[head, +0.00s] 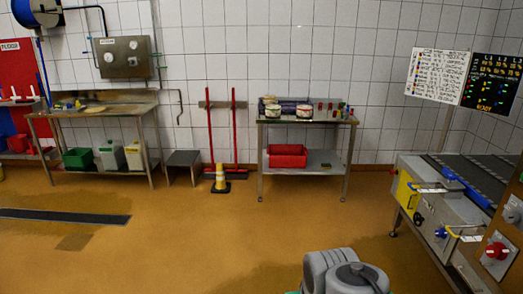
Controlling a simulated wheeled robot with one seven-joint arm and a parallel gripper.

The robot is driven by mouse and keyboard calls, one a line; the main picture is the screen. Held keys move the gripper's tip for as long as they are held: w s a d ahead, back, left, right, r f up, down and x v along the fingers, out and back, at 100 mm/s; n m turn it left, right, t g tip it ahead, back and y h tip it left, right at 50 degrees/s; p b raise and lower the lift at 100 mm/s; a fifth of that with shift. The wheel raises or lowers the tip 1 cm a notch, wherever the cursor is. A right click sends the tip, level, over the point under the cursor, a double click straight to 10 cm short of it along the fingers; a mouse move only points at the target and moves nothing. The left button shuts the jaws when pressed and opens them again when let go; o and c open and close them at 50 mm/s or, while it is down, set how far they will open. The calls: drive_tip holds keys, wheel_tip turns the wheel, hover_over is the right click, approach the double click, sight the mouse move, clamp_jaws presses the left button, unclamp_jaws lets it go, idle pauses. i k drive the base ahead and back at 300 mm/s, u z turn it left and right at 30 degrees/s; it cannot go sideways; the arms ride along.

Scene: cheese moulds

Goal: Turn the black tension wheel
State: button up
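A conveyor machine (432,249) with a steel side panel stands at the right of the head view, its dark belt running off the right edge. A small dark round knob or wheel (418,219) sits on its side, just right of a yellow panel (405,191). It looks like the black tension wheel, but it is too small to be sure. A blue knob (441,232) and a red knob (497,250) are further right on the machine. My gripper is not in view, and nothing is seen touching the wheel.
The orange floor (230,250) is open before the machine. A workbench (120,106) is at left. A board stands behind the machine.

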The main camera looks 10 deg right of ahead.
sight(421, 219)
drive_tip(key=z, duration=1.4)
